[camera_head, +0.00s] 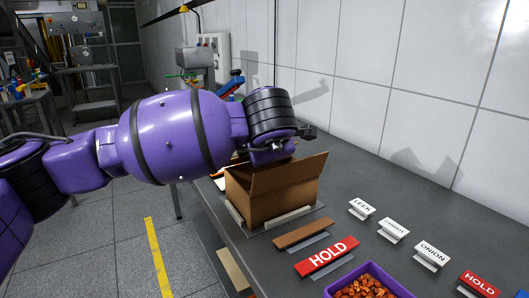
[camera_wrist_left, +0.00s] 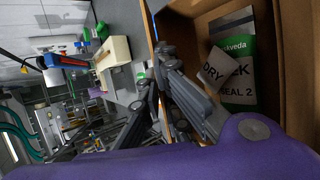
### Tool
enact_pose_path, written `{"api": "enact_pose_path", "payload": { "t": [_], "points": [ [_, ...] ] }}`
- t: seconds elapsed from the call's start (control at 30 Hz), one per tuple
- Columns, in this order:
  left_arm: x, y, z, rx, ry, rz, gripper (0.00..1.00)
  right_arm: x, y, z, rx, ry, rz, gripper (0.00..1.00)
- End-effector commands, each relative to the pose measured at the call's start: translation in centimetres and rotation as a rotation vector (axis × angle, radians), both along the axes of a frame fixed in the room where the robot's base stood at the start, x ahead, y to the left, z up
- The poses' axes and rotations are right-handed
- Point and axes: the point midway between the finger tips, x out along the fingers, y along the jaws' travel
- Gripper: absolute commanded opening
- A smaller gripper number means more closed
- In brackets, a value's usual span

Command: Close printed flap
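An open cardboard box (camera_head: 262,205) stands on the grey table, with a raised flap (camera_head: 290,175) on its right side. I see no print on that flap. My left arm reaches over the box from the left, and its gripper (camera_head: 306,132) is at the box's far side, partly hidden by the wrist. Inside the box lies a labelled pouch (camera_wrist_left: 240,60) with a "DRY" card (camera_wrist_left: 214,68). My right gripper is out of view.
A brown strip (camera_head: 303,233) and a red HOLD sign (camera_head: 327,256) lie in front of the box. A purple tray (camera_head: 408,291) of orange pieces is nearer. LEEK (camera_head: 361,208), a second white (camera_head: 394,228), ONION (camera_head: 430,254) and HOLD (camera_head: 479,284) signs line the right.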

Motion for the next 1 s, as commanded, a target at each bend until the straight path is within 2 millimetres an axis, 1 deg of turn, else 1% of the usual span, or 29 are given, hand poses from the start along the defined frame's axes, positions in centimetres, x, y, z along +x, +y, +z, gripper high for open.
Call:
{"api": "enact_pose_path", "payload": {
  "t": [0.03, 0.2, 0.43, 0.5, 0.57, 0.67, 0.77, 1.0],
  "points": [
    [0.0, -0.1, 0.0, -0.001, 0.001, -0.001, 0.00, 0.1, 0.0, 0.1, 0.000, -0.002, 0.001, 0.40],
    [0.0, 0.0, 0.0, -0.001, 0.001, -0.001, 0.22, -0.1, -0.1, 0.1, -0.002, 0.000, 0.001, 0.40],
    [0.0, 0.0, 0.0, 0.000, 0.001, 0.000, 0.22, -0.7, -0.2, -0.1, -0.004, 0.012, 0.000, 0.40],
    [0.0, 0.0, 0.1, -0.001, 0.001, -0.001, 0.22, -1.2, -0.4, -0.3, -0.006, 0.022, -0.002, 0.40],
    [-0.2, -0.1, 0.2, -0.001, 0.001, -0.001, 0.22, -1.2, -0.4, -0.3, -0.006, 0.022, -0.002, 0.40],
    [-1.0, -0.2, 0.8, -0.001, 0.000, -0.002, 0.22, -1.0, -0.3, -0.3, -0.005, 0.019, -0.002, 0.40],
    [-2.5, -0.4, 2.0, -0.003, -0.001, -0.004, 0.22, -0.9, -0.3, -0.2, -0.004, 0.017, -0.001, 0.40],
    [-6.6, -0.7, 5.1, -0.002, -0.001, -0.003, 0.22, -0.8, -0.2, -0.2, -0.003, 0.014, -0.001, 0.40]
  ]
}}
